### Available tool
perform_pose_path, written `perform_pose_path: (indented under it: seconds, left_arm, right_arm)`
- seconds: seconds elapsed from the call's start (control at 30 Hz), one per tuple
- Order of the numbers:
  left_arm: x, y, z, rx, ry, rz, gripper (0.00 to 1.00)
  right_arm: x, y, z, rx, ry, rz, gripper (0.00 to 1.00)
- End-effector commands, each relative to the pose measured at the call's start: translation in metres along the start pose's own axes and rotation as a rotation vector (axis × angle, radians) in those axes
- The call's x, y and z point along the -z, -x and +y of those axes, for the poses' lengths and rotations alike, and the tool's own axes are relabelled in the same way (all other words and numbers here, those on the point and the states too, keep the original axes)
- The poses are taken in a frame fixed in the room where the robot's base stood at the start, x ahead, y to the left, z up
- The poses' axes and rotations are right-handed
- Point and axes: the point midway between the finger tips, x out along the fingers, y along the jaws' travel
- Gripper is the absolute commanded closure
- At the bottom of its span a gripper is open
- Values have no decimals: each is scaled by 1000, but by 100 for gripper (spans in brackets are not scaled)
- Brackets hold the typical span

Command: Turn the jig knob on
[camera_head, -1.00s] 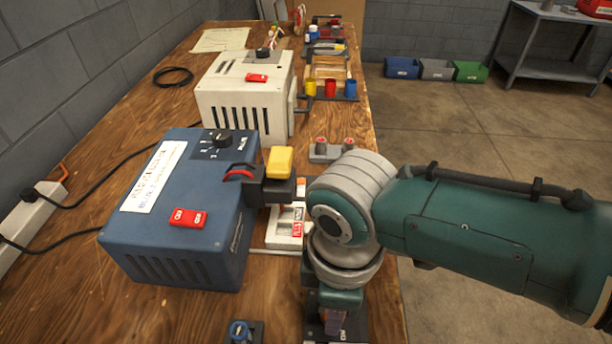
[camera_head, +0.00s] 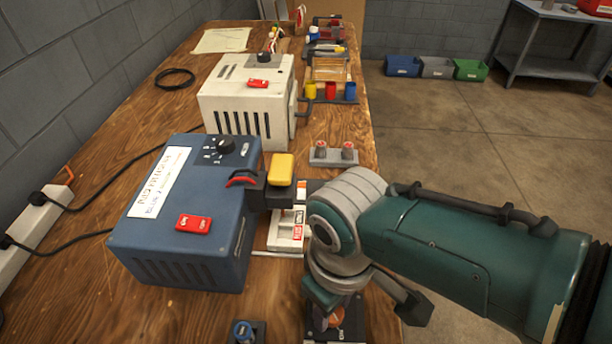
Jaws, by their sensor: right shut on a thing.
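My right gripper (camera_head: 322,316) points down at the bottom of the view, below its grey wrist joint, and is shut on the jig knob. The knob (camera_head: 335,317) shows as an orange-brown round piece on a dark plate at the bench's front right. My wrist and fingers hide much of it, and I cannot read its setting. My left gripper is not in view.
A blue charger box (camera_head: 190,255) with a black dial stands left of my arm. A yellow-topped block (camera_head: 282,170) sits at its right side. A white box (camera_head: 250,100) stands behind.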

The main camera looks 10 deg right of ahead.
Motion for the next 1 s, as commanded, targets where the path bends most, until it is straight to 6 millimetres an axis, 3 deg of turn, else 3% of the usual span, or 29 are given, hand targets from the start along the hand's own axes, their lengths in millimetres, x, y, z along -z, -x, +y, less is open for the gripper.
perform_pose_path:
  seconds: [0.47,0.5,0.77,1.0]
  left_arm:
    - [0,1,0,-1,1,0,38]
    - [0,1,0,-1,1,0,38]
    - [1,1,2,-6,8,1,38]
    - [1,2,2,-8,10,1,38]
  right_arm:
    - [1,1,-1,2,-16,2,100]
    - [1,1,-1,2,-16,2,56]
    - [1,0,0,1,-14,1,28]
    - [0,2,0,0,-14,1,28]
